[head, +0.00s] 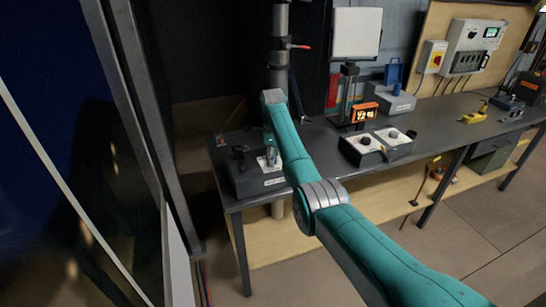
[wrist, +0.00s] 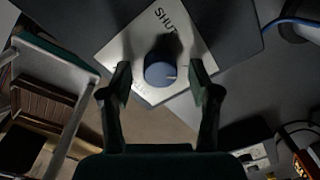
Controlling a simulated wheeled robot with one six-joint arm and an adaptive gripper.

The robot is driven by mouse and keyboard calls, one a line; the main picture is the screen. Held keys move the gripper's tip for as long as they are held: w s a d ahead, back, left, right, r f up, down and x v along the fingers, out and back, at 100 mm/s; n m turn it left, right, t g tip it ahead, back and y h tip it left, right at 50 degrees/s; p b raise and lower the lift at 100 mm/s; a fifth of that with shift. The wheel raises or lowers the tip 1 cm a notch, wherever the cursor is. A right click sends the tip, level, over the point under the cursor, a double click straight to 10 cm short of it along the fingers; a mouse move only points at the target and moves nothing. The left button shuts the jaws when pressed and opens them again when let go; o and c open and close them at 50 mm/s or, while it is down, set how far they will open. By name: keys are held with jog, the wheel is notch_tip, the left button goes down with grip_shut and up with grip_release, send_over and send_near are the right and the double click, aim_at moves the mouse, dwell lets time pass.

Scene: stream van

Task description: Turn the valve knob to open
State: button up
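My gripper (wrist: 160,80) is open, with one finger on each side of the knob and visible gaps between. I cannot tell whether the fingertips are level with the knob. In the head view the grey valve box (head: 262,182) sits at the bench's left end, with my gripper over it, partly hidden by my arm.
The dark bench (head: 440,135) runs to the right. A twin-dial box (head: 376,147), an orange display (head: 364,112) and a blue-handled grey case (head: 386,104) stand on it. A vertical pipe (head: 279,50) rises behind the valve box. A dark panel stands at left.

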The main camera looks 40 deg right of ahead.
notch_tip(320, 180, up, 12)
jog(key=shift+a, duration=0.15)
dwell(0.5)
jog(key=shift+s, duration=0.1)
dwell(0.4)
